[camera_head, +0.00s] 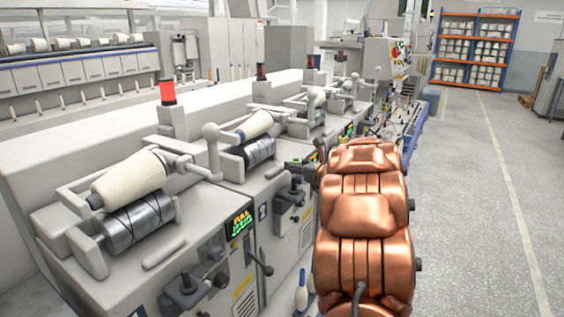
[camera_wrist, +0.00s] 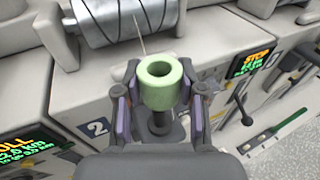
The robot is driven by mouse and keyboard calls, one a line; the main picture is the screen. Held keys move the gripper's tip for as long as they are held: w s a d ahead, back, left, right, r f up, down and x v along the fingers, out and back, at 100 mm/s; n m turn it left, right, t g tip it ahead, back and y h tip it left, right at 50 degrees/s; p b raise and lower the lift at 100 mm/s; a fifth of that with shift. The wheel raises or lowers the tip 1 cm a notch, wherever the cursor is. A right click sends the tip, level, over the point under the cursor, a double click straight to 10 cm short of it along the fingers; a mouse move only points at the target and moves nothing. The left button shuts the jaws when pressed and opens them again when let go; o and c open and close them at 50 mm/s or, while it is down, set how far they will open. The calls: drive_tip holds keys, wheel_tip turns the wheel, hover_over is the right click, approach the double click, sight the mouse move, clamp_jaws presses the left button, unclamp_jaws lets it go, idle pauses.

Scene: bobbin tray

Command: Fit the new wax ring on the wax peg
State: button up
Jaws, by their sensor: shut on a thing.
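The pale green wax ring (camera_wrist: 160,92) is in the middle of the wrist view, with its round hole facing up. My gripper (camera_wrist: 161,86) is shut on it, one padded finger on each side. A dark post (camera_wrist: 158,120) with a wider base shows just below the ring and looks like the wax peg. I cannot tell whether its tip is inside the ring. In the head view my copper-coloured arm reaches toward the machine front, and the ring and fingertips cannot be made out clearly. A similar dark peg (camera_head: 187,281) stands on the nearest unit.
A metal drum (camera_wrist: 125,18) lies above the ring in the wrist view. Lit displays (camera_head: 239,222) and a lever (camera_head: 259,262) stick out on the machine front. The aisle floor (camera_head: 475,190) on the right is clear.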

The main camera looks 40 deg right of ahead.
sight(295, 181)
drive_tip(key=shift+d+f, duration=0.1)
drive_tip(key=shift+f, duration=0.2)
drive_tip(key=shift+w+a+f+b, duration=0.15)
drive_tip(key=shift+f, duration=0.4)
drive_tip(key=shift+w+a+f+b, duration=0.1)
drive_tip(key=shift+a+f+b, duration=0.05)
drive_tip(key=shift+f, duration=1.85)
drive_tip(key=shift+s+b, duration=0.15)
drive_tip(key=shift+b, duration=1.65)
drive_tip(key=shift+f+b, duration=0.6)
drive_tip(key=shift+b, duration=0.2)
drive_tip(key=o, duration=0.7)
drive_tip(key=shift+s, duration=0.1)
drive_tip(key=b+v, duration=0.4)
drive_tip(key=v, duration=0.6)
drive_tip(key=shift+s, duration=0.4)
